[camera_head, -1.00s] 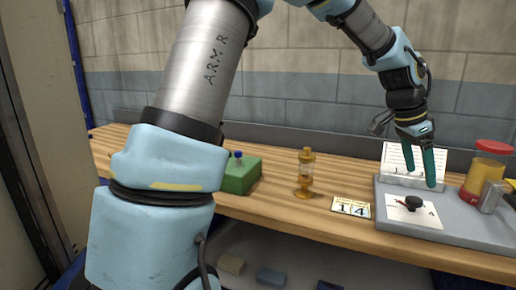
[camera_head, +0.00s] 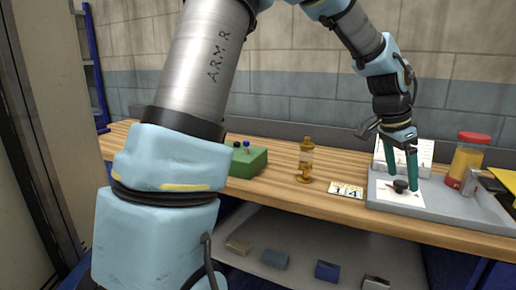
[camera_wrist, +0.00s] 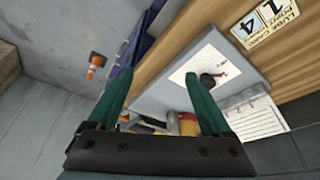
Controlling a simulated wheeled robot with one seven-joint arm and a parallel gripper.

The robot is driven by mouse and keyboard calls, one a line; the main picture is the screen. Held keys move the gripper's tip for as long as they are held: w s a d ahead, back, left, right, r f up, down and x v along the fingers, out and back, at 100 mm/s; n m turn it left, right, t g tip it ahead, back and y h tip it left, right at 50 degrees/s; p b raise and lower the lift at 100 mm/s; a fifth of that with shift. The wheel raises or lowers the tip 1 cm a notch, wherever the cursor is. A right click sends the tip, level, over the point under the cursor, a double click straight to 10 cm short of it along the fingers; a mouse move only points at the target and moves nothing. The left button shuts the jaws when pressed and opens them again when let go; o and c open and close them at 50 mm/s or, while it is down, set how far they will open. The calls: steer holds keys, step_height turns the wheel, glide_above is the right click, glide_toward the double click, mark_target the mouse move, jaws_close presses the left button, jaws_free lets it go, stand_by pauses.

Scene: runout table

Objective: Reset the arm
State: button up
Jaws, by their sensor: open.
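My gripper (camera_head: 403,187) has two teal fingers, spread apart with nothing between them. In the head view it points down in front of the grey tray (camera_head: 440,205) at the right of the bench. Its fingertips overlap a white card (camera_head: 412,202) with a black knob (camera_head: 400,186) in the picture; I cannot tell how high above the card they are. In the wrist view the open fingers (camera_wrist: 157,76) frame the tray's side, with the card (camera_wrist: 202,66) near the right fingertip. My arm arches across the head view from the left.
A red-lidded yellow jar (camera_head: 466,160) stands on the tray, with a white lined sheet (camera_head: 425,153) behind the fingers.

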steer(key=w+a+f+n+y, duration=0.15)
steer(key=a+n, duration=0.25)
steer(key=a, duration=0.6)
steer(key=a+f+n+t+y, duration=0.1)
steer(key=a+f+n, duration=0.2)
steer(key=a, duration=0.7)
steer(key=w+a+f+n+y, duration=0.15)
steer(key=a+n, duration=0.25)
steer(key=a, duration=0.7)
steer(key=s+a+f+n, duration=0.2)
steer(key=s+a+n, duration=0.2)
steer(key=a, duration=0.5)
steer(key=shift+s+f+n, duration=0.35)
steer(key=shift+s+n, duration=0.05)
steer(key=shift+s, duration=0.4)
